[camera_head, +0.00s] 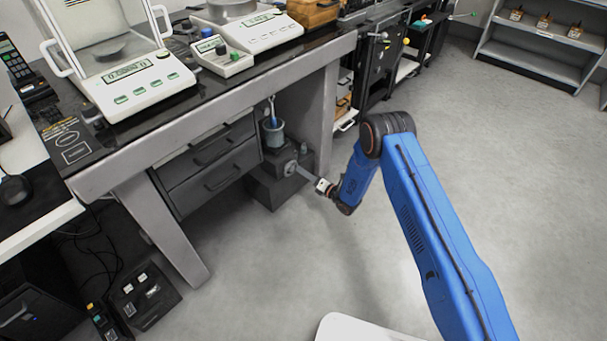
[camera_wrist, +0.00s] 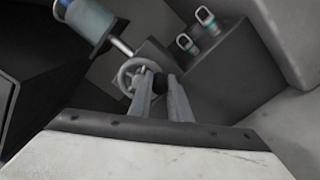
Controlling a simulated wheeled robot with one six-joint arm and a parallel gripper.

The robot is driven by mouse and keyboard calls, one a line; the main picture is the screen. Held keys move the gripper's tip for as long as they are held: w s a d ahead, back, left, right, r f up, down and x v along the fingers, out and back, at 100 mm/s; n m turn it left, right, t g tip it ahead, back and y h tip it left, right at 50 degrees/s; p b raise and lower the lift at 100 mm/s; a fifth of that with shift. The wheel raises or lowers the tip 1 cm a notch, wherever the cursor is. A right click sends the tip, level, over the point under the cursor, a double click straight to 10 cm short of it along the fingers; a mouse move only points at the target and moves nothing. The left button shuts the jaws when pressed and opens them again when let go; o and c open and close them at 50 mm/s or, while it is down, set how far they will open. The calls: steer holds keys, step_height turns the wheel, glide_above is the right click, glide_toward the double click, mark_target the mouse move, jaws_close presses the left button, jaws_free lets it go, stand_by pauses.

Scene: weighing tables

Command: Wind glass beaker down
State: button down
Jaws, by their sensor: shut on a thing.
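A grey beaker-like vessel (camera_head: 273,133) with a blue item standing in it sits under the weighing table, above a dark box-like stand (camera_head: 277,185). The vessel is also at the upper left of the wrist view (camera_wrist: 92,22). A round grey handwheel (camera_head: 291,168) faces out from the stand; in the wrist view the handwheel (camera_wrist: 128,84) shows its rim and a shaft running up toward the vessel. My gripper (camera_head: 304,174) reaches the wheel from the right. In the wrist view my gripper (camera_wrist: 161,84) is shut on a dark knob (camera_wrist: 160,82) at the wheel's right side.
Drawers (camera_head: 213,165) are left of the stand, and a table leg (camera_head: 327,115) rises close on its right. The table (camera_head: 340,48) with balances overhangs it. Two small teal-banded items (camera_wrist: 205,17) sit on a grey block. Open floor (camera_head: 290,265) lies in front.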

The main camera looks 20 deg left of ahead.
steer(key=c, duration=1.6)
jaws_free()
steer(key=shift+c, duration=0.2)
steer(key=shift+d, duration=0.15)
steer(key=v, duration=1.7)
steer(key=shift+s+d+f, duration=0.1)
